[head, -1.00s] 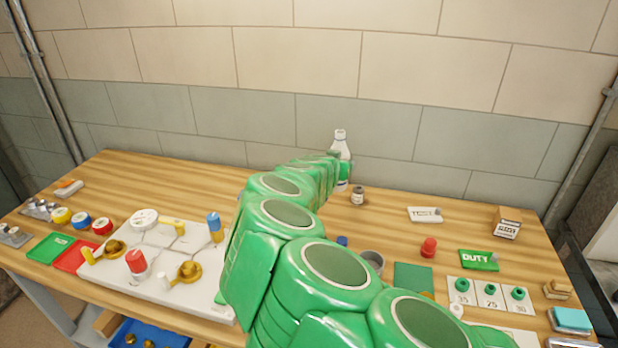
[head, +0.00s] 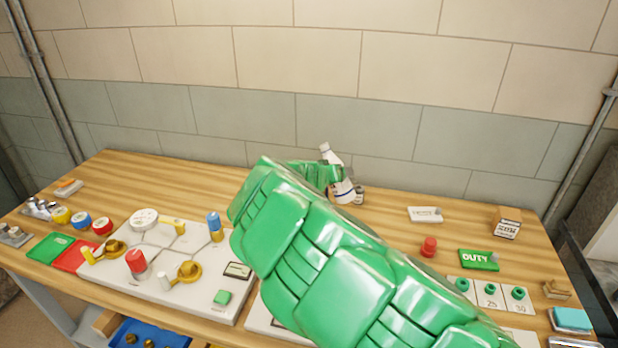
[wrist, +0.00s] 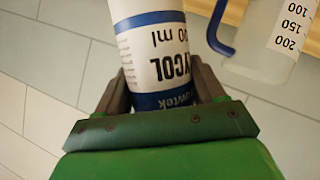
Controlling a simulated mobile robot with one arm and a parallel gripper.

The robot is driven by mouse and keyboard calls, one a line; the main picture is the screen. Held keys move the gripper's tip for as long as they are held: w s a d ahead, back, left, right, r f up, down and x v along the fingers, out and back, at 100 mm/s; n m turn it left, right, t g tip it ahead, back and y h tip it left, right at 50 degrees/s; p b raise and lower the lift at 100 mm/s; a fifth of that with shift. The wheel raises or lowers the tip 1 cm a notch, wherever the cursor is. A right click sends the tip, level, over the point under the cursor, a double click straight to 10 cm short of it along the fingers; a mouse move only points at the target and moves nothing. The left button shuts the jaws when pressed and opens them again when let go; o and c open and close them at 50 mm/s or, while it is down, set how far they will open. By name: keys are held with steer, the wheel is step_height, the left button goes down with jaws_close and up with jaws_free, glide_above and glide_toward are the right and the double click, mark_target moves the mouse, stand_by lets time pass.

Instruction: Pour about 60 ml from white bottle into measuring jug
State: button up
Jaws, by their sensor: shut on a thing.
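The white bottle (head: 342,188) has blue bands and, in the wrist view, printed text ending "YCOL" (wrist: 165,45). My gripper (wrist: 162,90) is shut on it, with one finger on each side of its body. In the head view the bottle leans, its top toward the left; its base is partly hidden by my arm. A clear measuring jug (wrist: 262,45) with black marks of 100, 150 and 200 and a blue handle (wrist: 218,30) shows at the upper right of the wrist view, apart from the bottle.
A white valve board (head: 190,270) lies left of my arm. The wall is close behind.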

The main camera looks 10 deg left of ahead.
mark_target(342, 184)
steer(key=shift+a+r+n+h, duration=0.3)
steer(key=shift+r+n, duration=0.1)
steer(key=shift+r, duration=0.15)
steer(key=shift+d+f+n+h, duration=0.3)
steer(key=shift+f+n+h, duration=0.25)
steer(key=shift+f, duration=0.35)
steer(key=shift+s+d+f+n+g+h, duration=0.2)
steer(key=shift+d+f+n+g+h, duration=0.2)
steer(key=shift+n, duration=0.25)
steer(key=shift+s+d+f+n+h, duration=0.1)
steer(key=shift+d+f+n+h, duration=0.15)
steer(key=shift+f+n+h, duration=0.35)
steer(key=shift+d+r+n+h, duration=0.1)
steer(key=shift+d+n+h, duration=0.1)
steer(key=shift+n+h, duration=0.3)
steer(key=shift+a+r+n+h, duration=0.35)
steer(key=shift+r+n, duration=0.25)
steer(key=shift+r, duration=0.2)
steer(key=shift+n+h, duration=0.3)
steer(key=shift+n, duration=0.1)
steer(key=shift+s+d+b, duration=0.1)
steer(key=shift+d+b, duration=0.25)
steer(key=shift+d, duration=0.1)
steer(key=shift+r+n, duration=0.15)
steer(key=shift+n, duration=0.15)
